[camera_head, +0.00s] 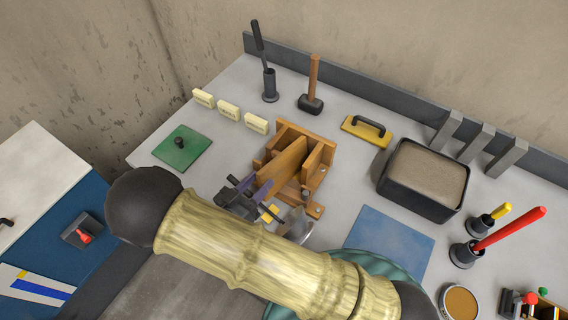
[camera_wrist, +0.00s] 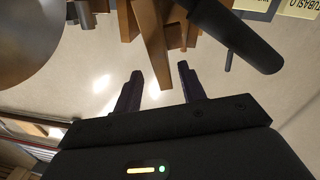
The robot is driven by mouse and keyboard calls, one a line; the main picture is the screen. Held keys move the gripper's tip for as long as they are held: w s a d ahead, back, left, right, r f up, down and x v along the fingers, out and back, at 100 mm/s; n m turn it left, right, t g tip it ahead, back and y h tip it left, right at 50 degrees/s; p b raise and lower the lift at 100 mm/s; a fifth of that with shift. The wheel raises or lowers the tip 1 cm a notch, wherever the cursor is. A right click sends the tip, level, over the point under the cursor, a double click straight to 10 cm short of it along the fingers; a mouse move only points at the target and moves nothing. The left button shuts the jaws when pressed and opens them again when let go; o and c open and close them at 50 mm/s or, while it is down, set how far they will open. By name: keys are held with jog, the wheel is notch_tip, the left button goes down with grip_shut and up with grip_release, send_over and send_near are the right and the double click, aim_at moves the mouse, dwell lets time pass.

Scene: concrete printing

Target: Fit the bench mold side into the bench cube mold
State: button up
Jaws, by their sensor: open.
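The wooden bench cube mold (camera_head: 319,160) sits on the grey bench in the middle of the head view, its walls standing around an open inside. A wooden panel (camera_head: 285,162), which looks like the mold side, stands slantwise among the walls with one end sticking out toward my gripper. In the wrist view the panel (camera_wrist: 149,50) shows at the top, its end above the gap between my fingers. My gripper (camera_wrist: 159,72) is open, with nothing held between its dark fingers. In the head view my gripper (camera_head: 247,187) is close to the mold's left side, partly covered by my arm.
A green plate (camera_head: 183,150) lies left of the mold, and cream blocks (camera_head: 228,110) stand behind it. A mallet (camera_head: 311,103), a yellow float (camera_head: 367,130) and a sand-filled black tub (camera_head: 422,179) stand around the back and right. A blue mat (camera_head: 389,240) lies at right front.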

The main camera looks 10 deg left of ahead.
aim_at(282, 154)
jog(key=shift+w, duration=0.1)
jog(key=p+x, duration=0.1)
jog(key=x, duration=0.1)
jog(key=p+x, duration=0.1)
jog(key=x, duration=0.1)
jog(key=shift+w+a+r, duration=0.15)
jog(key=shift+w+r, duration=0.05)
jog(key=shift+r, duration=0.2)
jog(key=shift+w+f, duration=0.1)
jog(key=shift+w, duration=0.3)
grip_shut()
